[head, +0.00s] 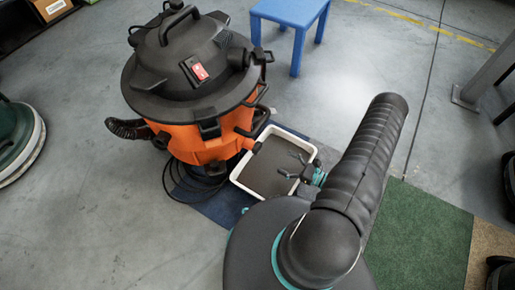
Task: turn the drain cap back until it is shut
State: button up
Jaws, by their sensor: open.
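The orange wet vacuum (188,140) stands left of centre with a black lid. A short orange drain spout (246,143) sticks out low on its right side. The small dark drain cap (257,147) is at the spout's end, over the tray; how far it is turned is too small to tell. My gripper (285,163) is open and empty over the tray, to the right of the cap and apart from it. Its fingers point left towards the spout.
A white-rimmed tray (242,185) of grey liquid sits on a dark blue mat (219,207) below the spout. A black cable (178,186) lies by the vacuum. A blue stool (290,12) stands behind. A green mat (420,235) lies at the right.

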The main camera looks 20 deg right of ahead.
aim_at(260, 149)
jog(key=x, duration=1.3)
jog(key=shift+w+a, duration=0.15)
jog(key=shift+a, duration=0.05)
jog(key=c, duration=1.2)
